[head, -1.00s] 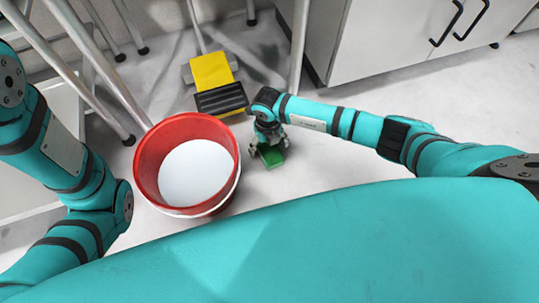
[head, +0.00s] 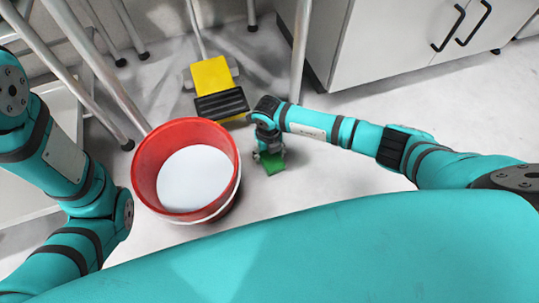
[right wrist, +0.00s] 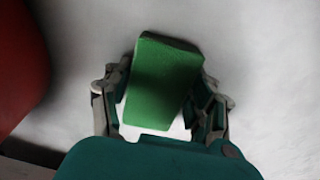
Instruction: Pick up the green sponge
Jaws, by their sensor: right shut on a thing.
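The green sponge (head: 272,164) is at the tip of my right gripper (head: 270,153) in the head view, just right of the red bucket. In the right wrist view the sponge (right wrist: 166,80) is between the two fingers of the right gripper (right wrist: 162,100), which is shut on it. I cannot tell whether the sponge touches the floor. My left arm comes in at the left of the head view, but its gripper is not in view.
A red bucket (head: 138,172) with white inside stands just left of the right gripper. A yellow and black mop-like tool (head: 211,74) lies behind it. Metal legs (head: 301,45) and a grey cabinet (head: 385,45) stand at the back. The floor (head: 350,170) right of the sponge is clear.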

